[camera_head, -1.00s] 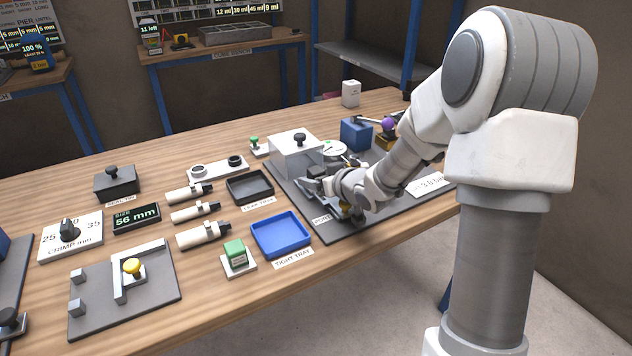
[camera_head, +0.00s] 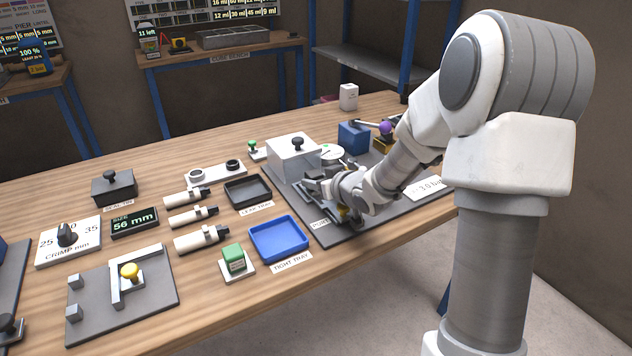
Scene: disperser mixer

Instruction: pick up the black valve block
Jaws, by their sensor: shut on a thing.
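My gripper (camera_head: 316,188) is low over the grey mat (camera_head: 330,236) at the right of the bench, in front of the white box with a black knob (camera_head: 293,158). Its jaws are shut on a small dark thing, which appears to be the black valve block. My own fingers and wrist hide most of that thing, and its outline is not clear. I cannot tell whether it touches the mat. A yellow part (camera_head: 342,214) shows just under my wrist.
A blue tray (camera_head: 279,238) and a dark tray (camera_head: 248,190) lie left of the mat. White cylinders (camera_head: 200,238) lie further left. A blue block (camera_head: 353,137) and a round gauge (camera_head: 332,152) stand behind my wrist. Bare wood shows at the bench's front edge.

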